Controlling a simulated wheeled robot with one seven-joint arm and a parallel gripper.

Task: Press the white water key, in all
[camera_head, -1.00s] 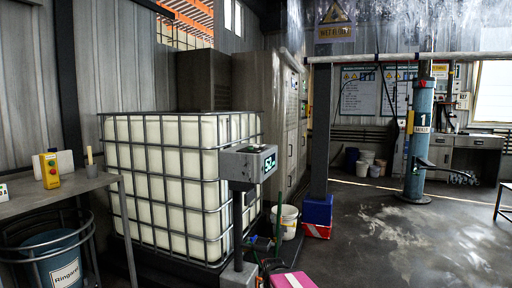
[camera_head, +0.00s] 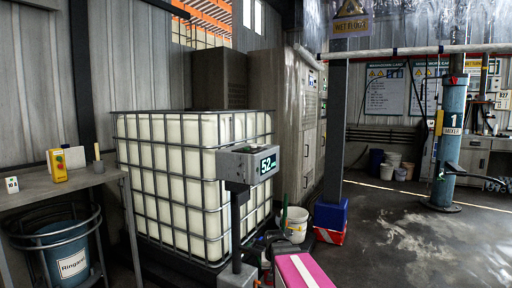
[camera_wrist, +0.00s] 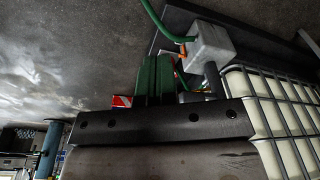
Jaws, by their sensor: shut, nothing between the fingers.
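I cannot pick out a white water key in either view. A grey display box (camera_head: 248,163) on a post reads 52 in the head view and stands in front of the caged white tank (camera_head: 172,185). The wrist view shows my gripper (camera_wrist: 156,64), with green fingers together and empty, in front of the dark wrist body. Past the fingers are a grey block (camera_wrist: 210,43) with a green hose (camera_wrist: 163,24), and the tank (camera_wrist: 282,115) at the right. The fingers appear to touch nothing. I cannot make out my gripper surely in the head view.
A grey table (camera_head: 55,186) at left holds a yellow button box (camera_head: 57,165); a blue drum (camera_head: 66,255) is below. A white bucket (camera_head: 295,224) and a blue-and-red crate (camera_head: 330,220) stand right of the tank. Floor at right is open around a blue column (camera_head: 450,140).

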